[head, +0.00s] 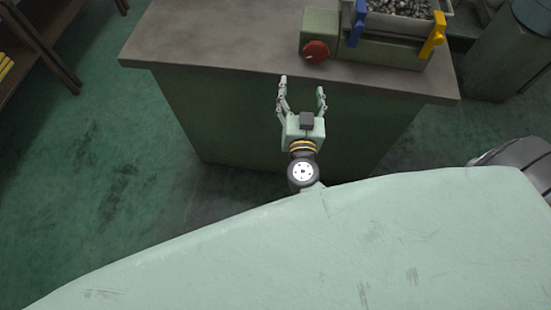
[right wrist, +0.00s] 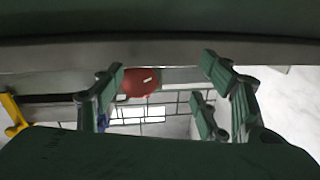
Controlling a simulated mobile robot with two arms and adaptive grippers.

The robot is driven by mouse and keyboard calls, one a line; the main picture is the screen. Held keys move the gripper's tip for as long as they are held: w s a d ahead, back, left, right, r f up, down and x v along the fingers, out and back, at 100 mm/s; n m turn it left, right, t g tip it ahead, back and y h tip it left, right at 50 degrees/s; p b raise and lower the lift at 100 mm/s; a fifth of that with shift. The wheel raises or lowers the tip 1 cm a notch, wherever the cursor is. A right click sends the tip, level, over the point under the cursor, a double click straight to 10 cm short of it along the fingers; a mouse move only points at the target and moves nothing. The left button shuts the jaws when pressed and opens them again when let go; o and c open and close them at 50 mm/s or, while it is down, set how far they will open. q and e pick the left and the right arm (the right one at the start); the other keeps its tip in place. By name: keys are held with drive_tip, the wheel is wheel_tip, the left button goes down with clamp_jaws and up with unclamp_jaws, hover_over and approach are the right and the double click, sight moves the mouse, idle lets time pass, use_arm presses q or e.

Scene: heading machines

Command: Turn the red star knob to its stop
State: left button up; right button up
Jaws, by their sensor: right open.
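The red star knob (head: 316,51) sits on the front face of a small green box (head: 320,24) on the bench top, near the bench's front edge. It also shows in the right wrist view (right wrist: 139,83), between my fingers and nearer the left one, with a small pale mark on it. My right gripper (head: 304,84) is open and empty in front of the bench edge, short of the knob and apart from it. Its open fingers also show in the right wrist view (right wrist: 165,75). My left gripper is not in view.
The bench (head: 215,50) has clear top to the left of the box. A bin of metal parts (head: 398,22) stands right of the knob, with a blue clip (head: 358,22) and a yellow clip (head: 433,36). A wooden shelf (head: 38,45) stands far left.

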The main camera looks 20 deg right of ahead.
drive_tip(key=s+a+f+n+g+y, duration=0.1)
drive_tip(key=s+a+f+n+y, duration=0.1)
drive_tip(key=f, duration=0.5)
drive_tip(key=s+a+f+n+g+y, duration=0.1)
drive_tip(key=a+f+n+y, duration=0.1)
drive_tip(key=a+f, duration=0.2)
drive_tip(key=s+a+f+n+y+p, duration=0.1)
drive_tip(key=s+a+f+y, duration=0.1)
drive_tip(key=f, duration=0.8)
drive_tip(key=shift+s+a+n+g+y, duration=0.35)
drive_tip(key=shift+a+y, duration=0.25)
drive_tip(key=shift+a, duration=0.2)
drive_tip(key=shift+f, duration=0.1)
